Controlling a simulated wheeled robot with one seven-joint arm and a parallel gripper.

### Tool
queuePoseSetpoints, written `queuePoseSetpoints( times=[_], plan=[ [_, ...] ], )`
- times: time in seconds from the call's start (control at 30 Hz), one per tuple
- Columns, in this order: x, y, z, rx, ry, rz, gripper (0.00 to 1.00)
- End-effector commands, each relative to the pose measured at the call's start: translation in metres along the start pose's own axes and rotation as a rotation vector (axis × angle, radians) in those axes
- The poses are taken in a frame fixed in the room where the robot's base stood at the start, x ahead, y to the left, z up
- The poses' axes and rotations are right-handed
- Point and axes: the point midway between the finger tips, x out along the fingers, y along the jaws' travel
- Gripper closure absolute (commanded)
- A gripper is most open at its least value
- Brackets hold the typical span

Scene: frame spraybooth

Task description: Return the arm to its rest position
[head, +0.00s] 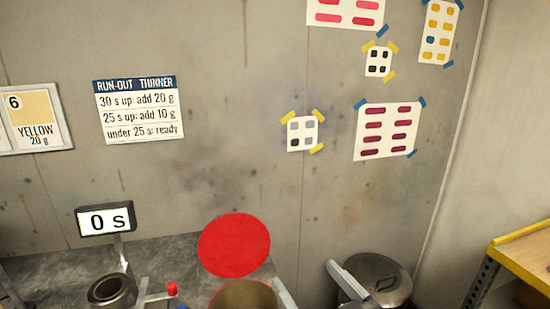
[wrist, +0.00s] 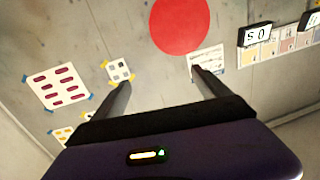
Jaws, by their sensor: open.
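My gripper (head: 304,270) shows at the bottom of the head view as two pale grey fingers, spread apart with bare wall between them. In the wrist view my gripper (wrist: 161,77) has both dark fingers well apart, and nothing is between them. The fingers point toward the grey wall with its taped cards. The rest of my arm is out of the head view.
A red disc (head: 234,245) stands left of my gripper, above a gold-brown round thing (head: 245,297). A timer (head: 105,219) reading 0 s and a dark cup (head: 111,290) are farther left. A lidded bin (head: 375,278) and yellow-edged shelf (head: 522,250) are right.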

Motion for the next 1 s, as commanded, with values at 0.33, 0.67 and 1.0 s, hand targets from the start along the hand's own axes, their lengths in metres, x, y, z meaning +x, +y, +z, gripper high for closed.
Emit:
queuePoseSetpoints(
  times=[0.33,0.67,1.0],
  plan=[
    [-0.095,0.038,0.053,0.017,0.11,0.205,0.14],
    [-0.204,0.038,0.095,-0.01,0.111,0.316,0.14],
    [-0.309,0.012,0.134,-0.021,-0.034,0.38,0.14]
  ],
)
